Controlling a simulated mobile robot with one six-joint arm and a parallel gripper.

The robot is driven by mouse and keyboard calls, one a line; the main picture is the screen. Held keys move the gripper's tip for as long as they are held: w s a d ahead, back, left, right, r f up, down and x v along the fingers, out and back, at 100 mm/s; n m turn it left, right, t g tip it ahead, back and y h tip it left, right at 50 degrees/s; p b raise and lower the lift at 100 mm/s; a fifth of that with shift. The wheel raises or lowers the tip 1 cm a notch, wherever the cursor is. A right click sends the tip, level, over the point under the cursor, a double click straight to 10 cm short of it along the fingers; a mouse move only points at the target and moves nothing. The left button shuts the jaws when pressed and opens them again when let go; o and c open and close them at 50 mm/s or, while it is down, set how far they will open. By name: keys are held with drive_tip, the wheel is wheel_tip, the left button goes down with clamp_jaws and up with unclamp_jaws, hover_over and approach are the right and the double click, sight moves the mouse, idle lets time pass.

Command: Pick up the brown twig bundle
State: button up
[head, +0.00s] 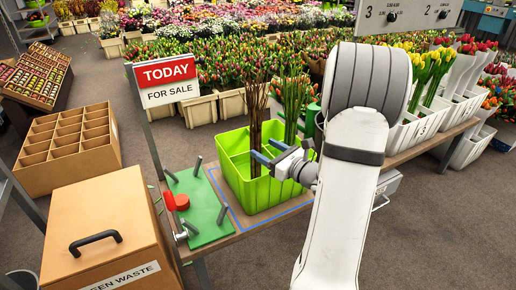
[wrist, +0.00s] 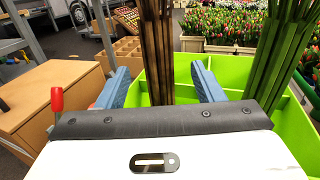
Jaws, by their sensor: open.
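The brown twig bundle (head: 256,118) stands upright in the left part of a lime green divided crate (head: 248,192). My gripper (head: 268,150) is open, low beside the twigs at the crate's top. In the wrist view the twig bundle (wrist: 157,50) rises in the gap between my two blue fingers (wrist: 160,88), with room on both sides. Its lower end is hidden behind my gripper body. I cannot tell how deep between the fingers it sits.
A bunch of green stems (head: 293,100) stands in the crate to the right. A green board (head: 198,208) with grey pegs and a red knob lies left of the crate. A sale sign (head: 168,82) stands behind. A brown waste box (head: 110,235) is at front left.

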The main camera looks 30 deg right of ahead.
sight(261, 146)
drive_tip(key=b+x, duration=0.1)
drive_tip(key=x, duration=0.3)
drive_tip(key=shift+f, duration=0.1)
drive_tip(key=shift+w+a, duration=0.15)
drive_tip(key=shift+w, duration=0.3)
drive_tip(key=shift+c, duration=0.5)
drive_tip(key=c, duration=1.1)
drive_tip(key=shift+r, duration=0.25)
wheel_tip(261, 146, up, 28)
drive_tip(key=p, duration=0.9)
drive_tip(key=shift+f+p, duration=0.1)
drive_tip(key=shift+p, duration=0.2)
